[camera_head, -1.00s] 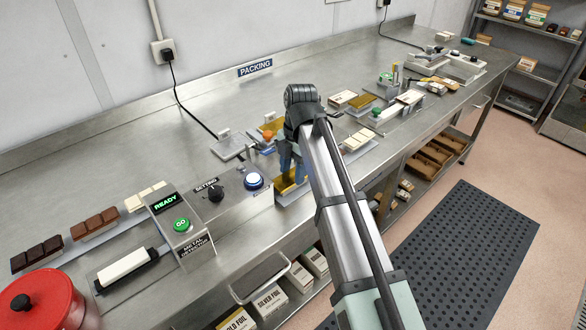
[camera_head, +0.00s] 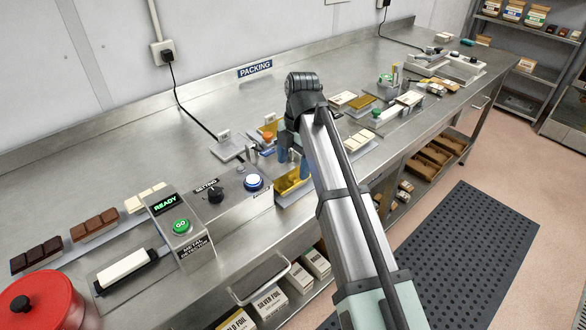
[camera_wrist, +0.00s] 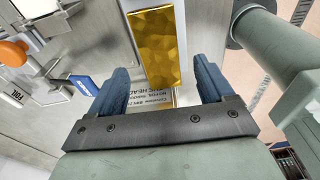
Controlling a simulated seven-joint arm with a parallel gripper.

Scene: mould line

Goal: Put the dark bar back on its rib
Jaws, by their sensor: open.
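A dark brown segmented bar (camera_head: 36,255) lies at the far left of the bench in the head view, behind the red pot. A milk-brown bar (camera_head: 94,225) and a cream bar (camera_head: 145,197) lie in a row to its right. I cannot tell a separate rib under the dark bar.
A metal detector box (camera_head: 180,226) with a lit READY sign and green button stands between. A cream bar (camera_head: 124,267) lies on its belt. A red pot (camera_head: 40,300) stands front left. A dial (camera_head: 215,194) and blue-lit button (camera_head: 254,182) sit left of my gripper.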

